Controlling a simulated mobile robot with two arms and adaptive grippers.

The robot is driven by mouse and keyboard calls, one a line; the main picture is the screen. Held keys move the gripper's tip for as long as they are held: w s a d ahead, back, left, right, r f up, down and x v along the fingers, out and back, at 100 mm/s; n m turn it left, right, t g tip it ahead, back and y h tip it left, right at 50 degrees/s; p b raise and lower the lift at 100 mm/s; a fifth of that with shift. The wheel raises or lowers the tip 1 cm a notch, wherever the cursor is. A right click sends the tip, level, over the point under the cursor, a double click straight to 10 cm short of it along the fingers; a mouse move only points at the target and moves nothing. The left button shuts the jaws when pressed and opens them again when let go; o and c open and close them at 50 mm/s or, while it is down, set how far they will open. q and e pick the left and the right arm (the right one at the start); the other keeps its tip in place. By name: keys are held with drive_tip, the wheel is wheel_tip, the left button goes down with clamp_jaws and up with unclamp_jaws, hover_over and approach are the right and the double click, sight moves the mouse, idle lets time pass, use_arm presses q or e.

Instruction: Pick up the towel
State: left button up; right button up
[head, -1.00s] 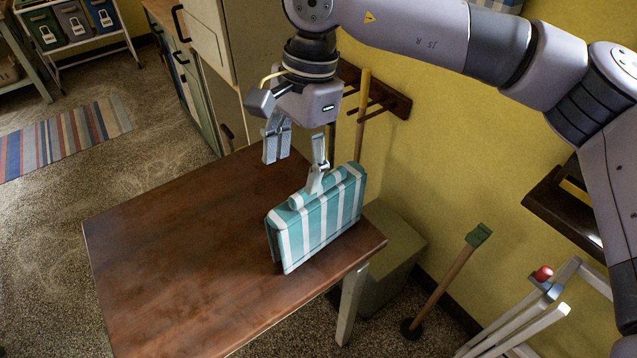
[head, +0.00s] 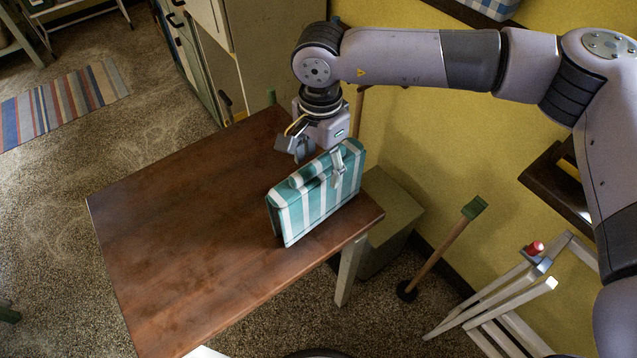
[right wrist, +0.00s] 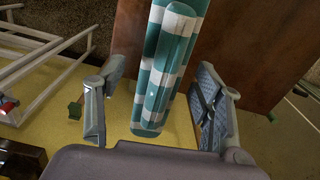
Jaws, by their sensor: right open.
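The towel (head: 312,205) is a folded teal-and-white striped bundle with a raised roll along its top. It stands upright on its edge on the brown wooden table (head: 180,240), near the table's right corner. My right gripper (head: 324,165) is open and low at the towel's upper far end. One finger shows on the near face; the other is mostly hidden behind the towel. In the right wrist view the towel (right wrist: 158,75) lies between the two spread fingers of my gripper (right wrist: 158,108), with gaps at both sides. My left gripper is not in view.
A green-grey box (head: 385,225) stands on the floor beside the table. A wooden-handled tool (head: 445,250) and a white slatted rack (head: 505,300) are at the right. A cabinet (head: 235,50) is behind the table. The table's left part is bare.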

wheel_tip(320, 180, down, 4)
drive_tip(key=shift+a+f+p, duration=0.15)
drive_tip(key=shift+f+p, duration=0.1)
drive_tip(key=shift+p, duration=0.95)
drive_tip(key=shift+f, duration=0.25)
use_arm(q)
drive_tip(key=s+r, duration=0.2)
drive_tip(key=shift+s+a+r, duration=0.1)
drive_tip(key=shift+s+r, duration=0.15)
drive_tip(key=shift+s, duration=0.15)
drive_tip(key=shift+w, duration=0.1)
use_arm(e)
drive_tip(key=shift+c, duration=0.3)
drive_tip(key=c, duration=0.6)
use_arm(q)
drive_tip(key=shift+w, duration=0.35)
use_arm(e)
clamp_jaws()
